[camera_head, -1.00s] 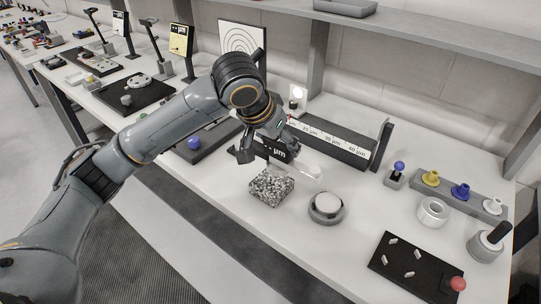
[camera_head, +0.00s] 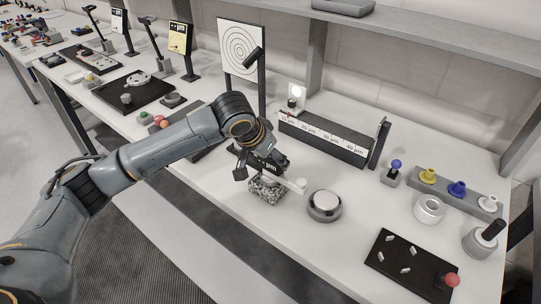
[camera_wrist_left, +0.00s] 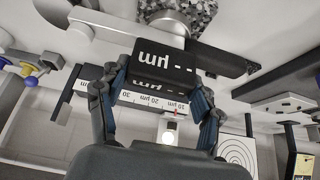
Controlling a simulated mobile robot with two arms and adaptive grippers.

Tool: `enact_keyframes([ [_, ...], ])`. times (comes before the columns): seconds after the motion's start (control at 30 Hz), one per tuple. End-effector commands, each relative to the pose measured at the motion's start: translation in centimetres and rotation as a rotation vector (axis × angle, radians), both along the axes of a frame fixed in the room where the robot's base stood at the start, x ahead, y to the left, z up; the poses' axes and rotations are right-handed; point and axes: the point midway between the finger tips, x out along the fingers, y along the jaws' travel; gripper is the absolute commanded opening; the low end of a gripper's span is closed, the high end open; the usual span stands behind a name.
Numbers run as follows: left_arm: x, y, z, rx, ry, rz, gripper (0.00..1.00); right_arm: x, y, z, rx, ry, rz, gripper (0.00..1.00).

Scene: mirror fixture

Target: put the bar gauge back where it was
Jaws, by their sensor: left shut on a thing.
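My left gripper (camera_head: 258,160) is shut on the bar gauge (camera_head: 268,164), a dark bar with a black display box reading "-- µm". In the left wrist view the gripper (camera_wrist_left: 160,84) has one finger on each side of the gauge's box (camera_wrist_left: 165,62). The gauge is at the speckled granite block (camera_head: 266,190), over its back part. In the wrist view a round silver piece (camera_wrist_left: 165,22) lies between the gauge and the speckled block (camera_wrist_left: 200,12). I cannot tell whether the gauge touches the block. My right gripper is not in view.
A round silver-rimmed button-like piece (camera_head: 325,205) stands right of the block. Behind is a dark bench with a µm scale (camera_head: 325,142) and a lit lamp (camera_head: 296,94). A black plate with slanted pins (camera_head: 405,265) lies front right. The front table strip is clear.

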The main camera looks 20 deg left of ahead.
Motion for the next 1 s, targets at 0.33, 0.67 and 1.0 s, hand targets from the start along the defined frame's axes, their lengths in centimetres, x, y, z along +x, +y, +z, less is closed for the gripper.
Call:
enact_keyframes([
  [0.33,0.0,0.0,-0.1,0.0,0.001,0.0,0.88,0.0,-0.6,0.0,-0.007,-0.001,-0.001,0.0],
  [0.67,-0.6,0.2,1.3,-0.002,-0.001,0.0,0.88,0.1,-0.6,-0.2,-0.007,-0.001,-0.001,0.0],
  [1.0,-3.9,1.4,7.5,0.0,-0.003,0.0,0.88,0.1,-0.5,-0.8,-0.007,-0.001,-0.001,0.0],
])
